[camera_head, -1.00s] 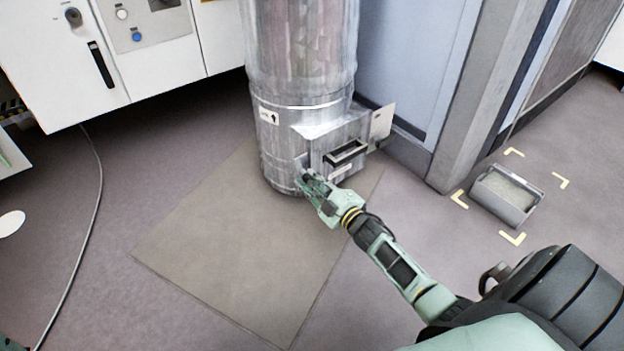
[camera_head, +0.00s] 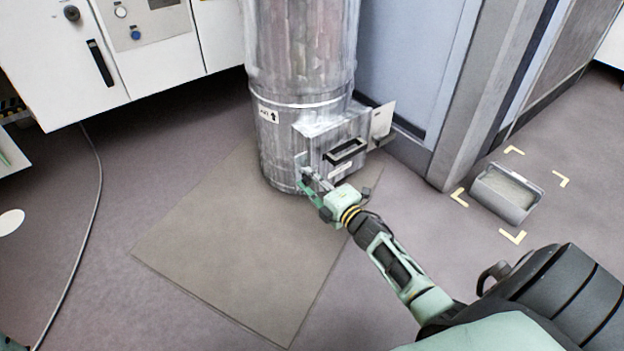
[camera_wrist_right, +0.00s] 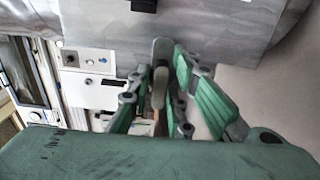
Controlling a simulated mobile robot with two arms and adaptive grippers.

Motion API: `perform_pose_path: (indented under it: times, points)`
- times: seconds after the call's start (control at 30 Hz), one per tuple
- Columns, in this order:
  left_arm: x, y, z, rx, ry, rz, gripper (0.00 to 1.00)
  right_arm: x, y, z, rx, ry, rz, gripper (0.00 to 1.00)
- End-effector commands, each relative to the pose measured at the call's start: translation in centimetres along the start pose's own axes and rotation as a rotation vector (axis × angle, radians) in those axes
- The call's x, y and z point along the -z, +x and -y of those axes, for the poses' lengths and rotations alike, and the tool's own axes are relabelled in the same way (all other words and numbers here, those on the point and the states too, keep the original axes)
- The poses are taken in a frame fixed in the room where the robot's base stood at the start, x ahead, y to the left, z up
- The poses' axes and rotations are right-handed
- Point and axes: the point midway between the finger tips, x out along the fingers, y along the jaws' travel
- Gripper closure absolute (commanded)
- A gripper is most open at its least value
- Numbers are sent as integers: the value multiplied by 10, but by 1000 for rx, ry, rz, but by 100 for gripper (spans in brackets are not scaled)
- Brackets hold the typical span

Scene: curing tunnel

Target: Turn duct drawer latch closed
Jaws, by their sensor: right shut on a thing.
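The metal duct (camera_head: 302,60) stands upright with a boxy drawer housing (camera_head: 316,141) low on its side. The drawer front has a black-framed handle (camera_head: 346,152). My right gripper (camera_head: 307,181) is at the lower left corner of that front. In the right wrist view, a grey rounded latch lever (camera_wrist_right: 159,88) sits between the green fingers of my right gripper (camera_wrist_right: 162,92), which is shut on it. The fingers hide most of the latch in the head view, so its exact angle is hard to tell. My left gripper is out of view.
A thin floor mat (camera_head: 235,255) lies before the duct. A grey open bin (camera_head: 506,194) stands between yellow floor marks at the right. A white cabinet (camera_head: 150,50) is at upper left, with a cable (camera_head: 88,230) on the floor. A panel (camera_head: 381,120) juts beside the housing.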

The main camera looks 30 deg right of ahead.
Motion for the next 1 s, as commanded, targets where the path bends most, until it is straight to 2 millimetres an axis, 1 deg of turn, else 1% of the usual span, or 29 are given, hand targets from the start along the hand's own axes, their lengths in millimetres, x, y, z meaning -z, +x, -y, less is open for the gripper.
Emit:
perform_pose_path:
  times: [0.03,0.43,0.47,0.57,0.6,0.87,0.97,1.0]
  points:
    - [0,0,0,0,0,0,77,1,-1,2,4,-8,-2,100]
    - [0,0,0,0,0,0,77,1,-1,2,4,-14,-2,100]
    - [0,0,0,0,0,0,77,1,-1,2,4,-14,-2,79]
    - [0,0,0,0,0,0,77,1,-1,2,4,-13,-2,70]
    - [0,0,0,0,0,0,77,1,-1,2,3,-12,-1,69]
    - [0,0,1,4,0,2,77,0,-1,1,2,-11,-1,69]
    - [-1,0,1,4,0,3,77,0,-6,1,2,-11,-1,69]
    - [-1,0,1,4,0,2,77,0,-10,2,3,-11,-1,69]
